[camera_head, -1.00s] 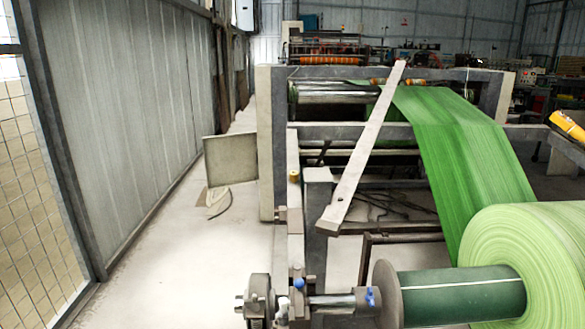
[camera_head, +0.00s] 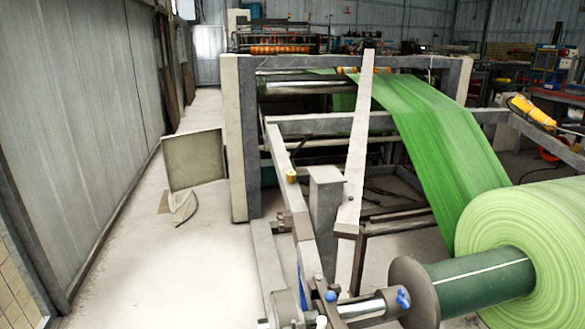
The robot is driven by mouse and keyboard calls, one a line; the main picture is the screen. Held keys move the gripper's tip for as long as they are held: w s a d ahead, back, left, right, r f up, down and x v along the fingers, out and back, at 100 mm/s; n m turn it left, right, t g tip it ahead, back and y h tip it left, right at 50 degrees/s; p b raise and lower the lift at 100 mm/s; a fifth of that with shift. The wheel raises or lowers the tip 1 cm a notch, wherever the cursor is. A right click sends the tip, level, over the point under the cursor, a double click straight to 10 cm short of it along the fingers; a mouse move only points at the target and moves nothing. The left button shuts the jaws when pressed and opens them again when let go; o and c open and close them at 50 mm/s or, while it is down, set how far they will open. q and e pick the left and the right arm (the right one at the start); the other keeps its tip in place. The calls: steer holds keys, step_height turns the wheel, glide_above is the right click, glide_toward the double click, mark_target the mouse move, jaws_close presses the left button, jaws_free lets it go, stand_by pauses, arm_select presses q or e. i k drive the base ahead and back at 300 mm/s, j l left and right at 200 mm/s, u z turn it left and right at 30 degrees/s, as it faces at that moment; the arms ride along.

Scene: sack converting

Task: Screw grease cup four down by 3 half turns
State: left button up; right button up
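No grease cup can be made out for certain, and no number marking is readable. A small yellow cap (camera_head: 291,176) sits on the slanting steel rail of the unwind frame; I cannot tell what it is. A round blue knob (camera_head: 331,296) and a blue lever-like part (camera_head: 402,298) are on the shaft end at the bottom. Neither of my grippers is in view.
A large green fabric roll (camera_head: 545,245) on a dark green core fills the lower right. A green web (camera_head: 440,150) runs to the machine frame (camera_head: 237,140). A grey panel (camera_head: 194,160) stands left of it. The pale floor (camera_head: 140,245) at left is clear.

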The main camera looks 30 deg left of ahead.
mark_target(291, 174)
steer(key=j+z, duration=0.2)
steer(key=j, duration=0.35)
steer(key=k+j+z, duration=0.2)
steer(key=j, duration=0.3)
steer(key=k+j+z, duration=0.1)
steer(key=j+z, duration=0.35)
steer(key=j, duration=0.65)
steer(key=j+z, duration=0.2)
steer(key=j, duration=0.35)
steer(key=k+j+z, duration=0.15)
steer(key=j, duration=0.4)
